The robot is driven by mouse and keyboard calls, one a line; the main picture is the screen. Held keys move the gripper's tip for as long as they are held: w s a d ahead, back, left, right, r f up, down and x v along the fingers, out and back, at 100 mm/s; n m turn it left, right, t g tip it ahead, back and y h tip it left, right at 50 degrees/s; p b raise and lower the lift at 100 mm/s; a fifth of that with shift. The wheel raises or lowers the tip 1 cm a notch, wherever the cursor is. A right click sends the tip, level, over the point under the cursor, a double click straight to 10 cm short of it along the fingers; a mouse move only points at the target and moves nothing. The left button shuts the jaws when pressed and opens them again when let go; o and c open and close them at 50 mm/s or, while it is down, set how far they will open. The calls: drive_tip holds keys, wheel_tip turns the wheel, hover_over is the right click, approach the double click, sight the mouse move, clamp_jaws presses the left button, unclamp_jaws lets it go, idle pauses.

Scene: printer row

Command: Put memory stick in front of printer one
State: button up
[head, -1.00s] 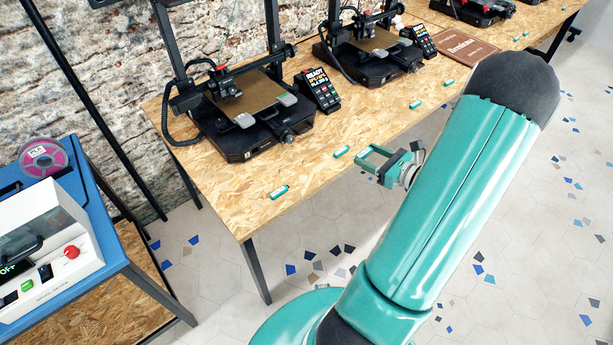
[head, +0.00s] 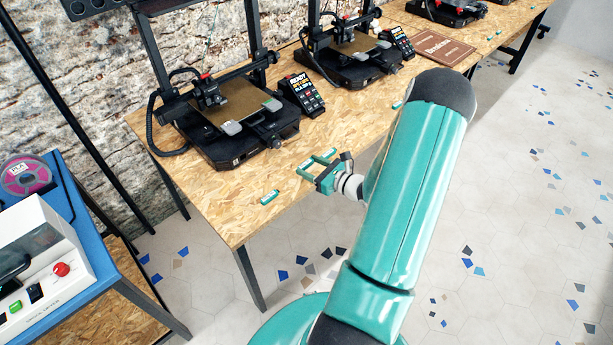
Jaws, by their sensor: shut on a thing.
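My gripper (head: 317,163) is over the front part of the wooden table, in front and to the right of the nearest printer (head: 238,118). It is shut on a small teal and white memory stick (head: 305,165), which is partly hidden by the fingers. I cannot tell whether this stick touches the table. Another memory stick (head: 270,197) lies loose near the table's front edge, to the left of my gripper. A further stick (head: 397,105) lies farther along the table, beside my arm. No number shows on the printers.
A second printer (head: 350,58) stands farther back, with a small screen unit (head: 303,94) between the two. A brown board (head: 442,47) lies farther along the table. A blue bench (head: 62,185) with a white machine (head: 38,258) stands at left. Bare wood (head: 225,215) lies left of the loose stick.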

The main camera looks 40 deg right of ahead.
drive_tip(key=shift+w+a+f, duration=0.3)
drive_tip(key=shift+w+f, duration=0.2)
drive_tip(key=shift+f, duration=0.15)
drive_tip(key=shift+w+a+f, duration=0.1)
drive_tip(key=shift+w+f, duration=0.05)
drive_tip(key=shift+f, duration=1.6)
drive_tip(key=shift+f, duration=0.15)
drive_tip(key=o, duration=1)
drive_tip(key=shift+c, duration=0.2)
